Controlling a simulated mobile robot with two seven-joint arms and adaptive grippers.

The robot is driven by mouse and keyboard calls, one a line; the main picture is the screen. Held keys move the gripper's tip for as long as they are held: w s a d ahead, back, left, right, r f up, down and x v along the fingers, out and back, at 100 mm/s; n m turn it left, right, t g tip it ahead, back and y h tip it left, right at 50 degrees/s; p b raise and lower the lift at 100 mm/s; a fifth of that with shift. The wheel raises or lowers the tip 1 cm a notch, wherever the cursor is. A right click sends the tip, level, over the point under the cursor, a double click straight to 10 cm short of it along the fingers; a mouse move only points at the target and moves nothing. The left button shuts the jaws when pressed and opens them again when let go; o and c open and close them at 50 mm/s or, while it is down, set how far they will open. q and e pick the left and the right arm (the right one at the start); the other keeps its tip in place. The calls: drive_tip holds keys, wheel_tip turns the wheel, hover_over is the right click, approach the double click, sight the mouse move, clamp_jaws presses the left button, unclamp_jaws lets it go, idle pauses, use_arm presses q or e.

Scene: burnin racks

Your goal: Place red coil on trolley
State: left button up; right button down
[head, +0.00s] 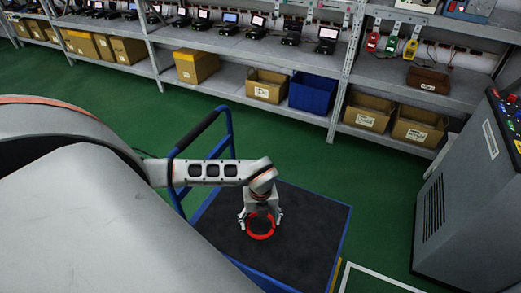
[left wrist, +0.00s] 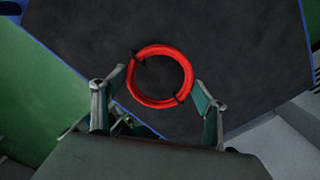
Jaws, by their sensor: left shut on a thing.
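A red coil (head: 260,235) is a ring with dark ties, seen over the dark deck of the blue-edged trolley (head: 310,228). My left gripper (head: 261,217) is above the deck, pointing down, with the coil at its fingertips. In the left wrist view the coil (left wrist: 160,76) sits between the two fingers (left wrist: 160,88), which touch its sides. The trolley deck (left wrist: 235,40) fills most of the background there. I cannot tell whether the coil touches the deck. My right gripper is not in view.
The trolley's blue handle (head: 200,135) rises at its left side, close to my left arm. Shelving (head: 345,95) with cartons and a blue bin (head: 312,92) stands behind. A grey console (head: 475,190) stands at right. Green floor (head: 385,185) lies between.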

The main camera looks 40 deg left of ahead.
sight(260, 231)
use_arm(q)
drive_tip(key=shift+f, duration=1.8)
drive_tip(key=shift+f, duration=0.15)
drive_tip(key=o, duration=1.1)
drive_tip(key=shift+o, duration=0.2)
